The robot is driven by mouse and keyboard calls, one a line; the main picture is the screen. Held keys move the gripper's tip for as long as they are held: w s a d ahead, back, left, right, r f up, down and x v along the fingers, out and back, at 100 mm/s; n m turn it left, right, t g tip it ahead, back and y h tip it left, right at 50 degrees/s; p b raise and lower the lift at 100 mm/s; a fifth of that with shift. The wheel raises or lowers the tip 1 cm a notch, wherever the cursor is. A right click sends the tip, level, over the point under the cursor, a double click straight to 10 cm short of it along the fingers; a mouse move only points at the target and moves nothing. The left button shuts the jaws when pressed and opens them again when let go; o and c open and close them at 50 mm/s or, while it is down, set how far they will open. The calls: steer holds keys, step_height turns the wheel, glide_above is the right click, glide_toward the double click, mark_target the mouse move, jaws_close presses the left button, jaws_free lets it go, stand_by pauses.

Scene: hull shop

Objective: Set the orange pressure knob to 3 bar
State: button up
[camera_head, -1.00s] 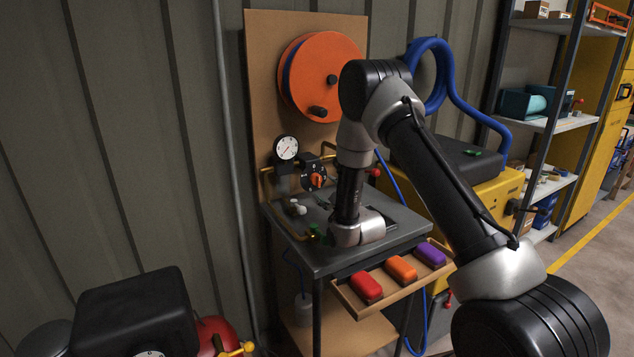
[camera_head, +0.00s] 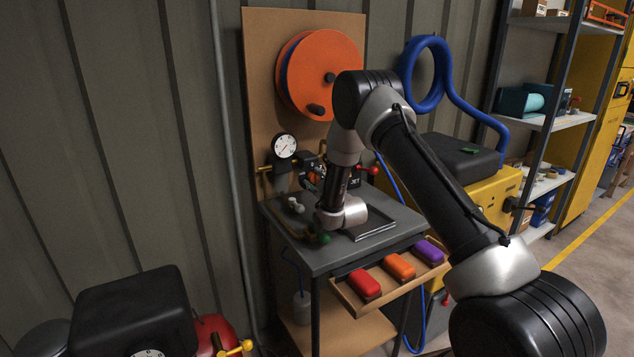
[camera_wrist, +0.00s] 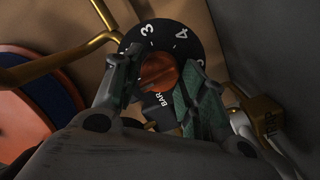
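The orange pressure knob (camera_wrist: 158,74) shows in the wrist view at the middle of a black dial (camera_wrist: 205,48). White figures 3 and 4 show on the dial's upper part, and the word BAR is below the knob. I cannot read which figure the knob points to. My gripper (camera_wrist: 162,88) is open, with its two green-padded fingers on either side of the knob. Whether a pad touches it I cannot tell. In the head view my arm covers most of the knob and dial. The white round gauge (camera_head: 285,146) stands to their left.
A grey bench (camera_head: 335,258) lies under my wrist, with small fittings (camera_head: 295,206) on it. Brass pipes (camera_wrist: 65,65) run beside the dial. An orange hose reel (camera_head: 325,70) hangs above. A wooden tray (camera_head: 348,298) with red, orange and purple pieces juts from the bench front.

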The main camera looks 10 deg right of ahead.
steer(key=c, duration=0.5)
steer(key=shift+o, duration=0.2)
steer(key=shift+m, duration=0.3)
steer(key=m, duration=0.4)
steer(key=shift+g, duration=0.3)
steer(key=m, duration=0.4)
steer(key=shift+d+m, duration=0.1)
steer(key=shift+m, duration=0.2)
steer(key=m+g+y, duration=0.1)
steer(key=m, duration=0.4)
steer(key=shift+r, duration=0.1)
steer(key=m, duration=0.4)
steer(key=shift+d+y, duration=0.1)
steer(key=shift+y, duration=0.2)
